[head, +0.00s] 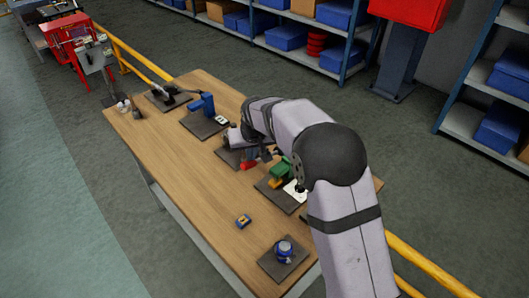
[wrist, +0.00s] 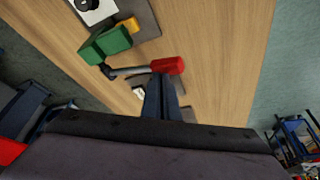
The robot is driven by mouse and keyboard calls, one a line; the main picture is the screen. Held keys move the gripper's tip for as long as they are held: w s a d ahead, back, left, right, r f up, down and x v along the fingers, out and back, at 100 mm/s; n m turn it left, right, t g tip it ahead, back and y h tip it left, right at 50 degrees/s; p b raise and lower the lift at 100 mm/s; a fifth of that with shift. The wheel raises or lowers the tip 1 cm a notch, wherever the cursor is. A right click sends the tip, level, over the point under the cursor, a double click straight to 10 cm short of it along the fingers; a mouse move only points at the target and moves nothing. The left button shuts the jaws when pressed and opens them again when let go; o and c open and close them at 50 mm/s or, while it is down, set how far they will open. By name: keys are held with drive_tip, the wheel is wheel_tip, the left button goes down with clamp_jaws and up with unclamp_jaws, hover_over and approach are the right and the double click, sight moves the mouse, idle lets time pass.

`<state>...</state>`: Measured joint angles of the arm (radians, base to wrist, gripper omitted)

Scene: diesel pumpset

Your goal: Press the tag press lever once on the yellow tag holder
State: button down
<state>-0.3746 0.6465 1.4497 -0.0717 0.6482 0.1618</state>
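The green tag press (head: 282,169) stands on a dark plate on the table, with the yellow tag holder (head: 275,183) at its base. In the wrist view the green press body (wrist: 105,42) and the yellow holder (wrist: 127,25) are at upper left. The lever (wrist: 130,70) is a grey rod running right from the press to a red grip (wrist: 168,65); the red grip also shows in the head view (head: 248,165). My gripper (wrist: 161,78) looks shut, its fingertips overlapping the lever's red end. I cannot tell whether they touch. My arm partly hides this area in the head view.
A blue device (head: 203,105) and a black device (head: 168,95) stand on plates at the far end. A small yellow and blue block (head: 243,221) and a blue-topped round device (head: 284,250) are nearer. The table's left side (head: 180,165) is clear.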

drive_tip(key=shift+s+a+f+b, duration=0.15)
drive_tip(key=shift+f+b, duration=0.25)
drive_tip(key=shift+f, duration=0.3)
drive_tip(key=shift+s+d+f+b, duration=0.1)
drive_tip(key=shift+f+b, duration=0.3)
drive_tip(key=shift+f, duration=0.25)
wheel_tip(320, 180, up, 13)
drive_tip(key=w+p, duration=0.1)
drive_tip(key=p, duration=0.9)
drive_tip(key=shift+d, duration=0.45)
drive_tip(key=shift+w+r, duration=0.1)
drive_tip(key=s+d+f+n+g+h, duration=0.1)
drive_tip(key=s+d+f+g, duration=0.15)
drive_tip(key=s+f, duration=0.45)
drive_tip(key=s+d+f+g, duration=0.2)
drive_tip(key=s+d+f, duration=0.2)
drive_tip(key=s, duration=0.6)
drive_tip(key=s+d+m+g+b, duration=0.1)
drive_tip(key=s+d, duration=0.4)
drive_tip(key=s, duration=0.4)
drive_tip(key=s+d+m+g+b, duration=0.1)
drive_tip(key=s+d, duration=0.4)
drive_tip(key=s, duration=0.4)
drive_tip(key=shift+w+d+r+m+t+b, duration=0.45)
drive_tip(key=shift+d+r+m+t, duration=0.1)
drive_tip(key=shift+d+r, duration=0.2)
drive_tip(key=shift+w+d+r+m+t+b, duration=0.35)
drive_tip(key=shift+d+r+m+t+b, duration=0.25)
drive_tip(key=shift+d, duration=0.25)
